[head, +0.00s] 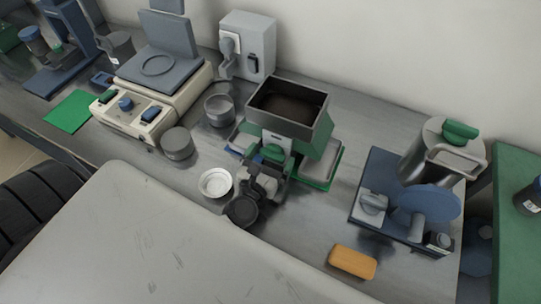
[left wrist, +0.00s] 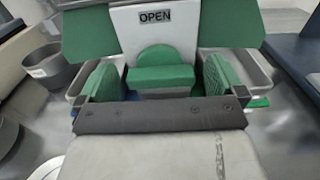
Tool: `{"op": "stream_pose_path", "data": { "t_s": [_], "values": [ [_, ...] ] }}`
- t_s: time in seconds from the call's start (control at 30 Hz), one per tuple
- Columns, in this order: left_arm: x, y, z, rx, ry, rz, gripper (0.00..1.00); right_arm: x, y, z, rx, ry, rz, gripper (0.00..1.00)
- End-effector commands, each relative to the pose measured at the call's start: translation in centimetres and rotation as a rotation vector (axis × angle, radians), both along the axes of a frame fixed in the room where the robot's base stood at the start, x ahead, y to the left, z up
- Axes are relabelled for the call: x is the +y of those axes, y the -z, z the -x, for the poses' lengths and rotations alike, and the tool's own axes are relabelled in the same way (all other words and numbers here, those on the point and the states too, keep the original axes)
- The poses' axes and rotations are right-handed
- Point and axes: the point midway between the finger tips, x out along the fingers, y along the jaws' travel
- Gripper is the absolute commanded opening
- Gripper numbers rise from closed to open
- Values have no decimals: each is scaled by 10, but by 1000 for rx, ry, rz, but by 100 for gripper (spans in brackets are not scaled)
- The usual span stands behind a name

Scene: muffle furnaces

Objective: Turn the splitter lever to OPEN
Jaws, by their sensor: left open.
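The splitter has a grey-green hopper (head: 290,104) filled with dark material and stands mid-bench in the head view. In the left wrist view its white front plate carries an OPEN label (left wrist: 155,16). Below the label is the green splitter lever (left wrist: 160,72), which shows small in the head view (head: 273,152). My left gripper (left wrist: 162,84) is open, with one green-padded finger on each side of the lever and gaps between. In the head view the gripper (head: 268,170) is at the splitter's front and partly hides the lever. My right gripper is not in view.
A white bowl (head: 215,183) and grey pots (head: 177,144) stand left of the splitter. Metal pans (left wrist: 82,82) sit under its sides. An orange block (head: 352,262) lies at front right, near a blue-based machine (head: 385,215). Bare bench lies between it and the splitter.

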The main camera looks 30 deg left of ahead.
Motion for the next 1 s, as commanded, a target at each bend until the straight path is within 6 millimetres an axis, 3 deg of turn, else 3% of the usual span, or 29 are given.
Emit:
{"op": "stream_pose_path", "data": {
  "t_s": [0.1,0.43,0.77,1.0],
  "values": [
    [0,0,0,0,0,0,98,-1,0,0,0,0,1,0],
    [0,0,0,0,0,0,49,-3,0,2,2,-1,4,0],
    [0,0,0,4,0,-50,49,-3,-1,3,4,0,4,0],
    [-1,0,1,14,1,-201,49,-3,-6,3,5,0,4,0]
  ]
}}
